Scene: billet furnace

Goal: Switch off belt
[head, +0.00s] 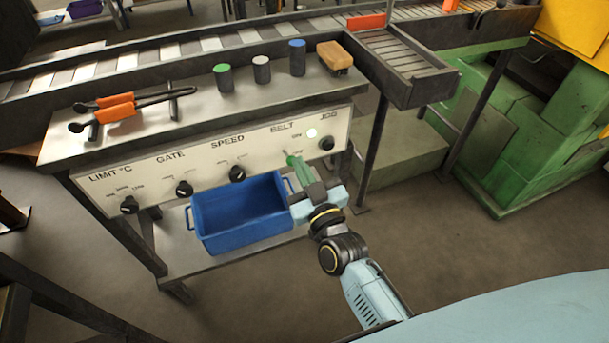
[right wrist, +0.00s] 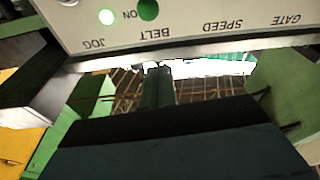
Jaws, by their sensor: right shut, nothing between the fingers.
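The control panel (head: 215,165) has a BELT label, with a small pale lever (head: 285,152) below it. A green rounded piece, probably the lever's tip, shows beside the ON mark in the right wrist view (right wrist: 148,9). A pale green lamp (head: 311,133) glows to the right of BELT; it also shows in the right wrist view (right wrist: 106,17). My right gripper (head: 295,165) is shut and empty, its green fingers close to the belt lever. The head view does not show whether they touch. My left gripper is not in view.
Black knobs for LIMIT (head: 129,205), GATE (head: 184,188), SPEED (head: 237,174) and JOG (head: 326,143) are on the panel. A blue bin (head: 240,212) stands on the shelf below, left of my right gripper.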

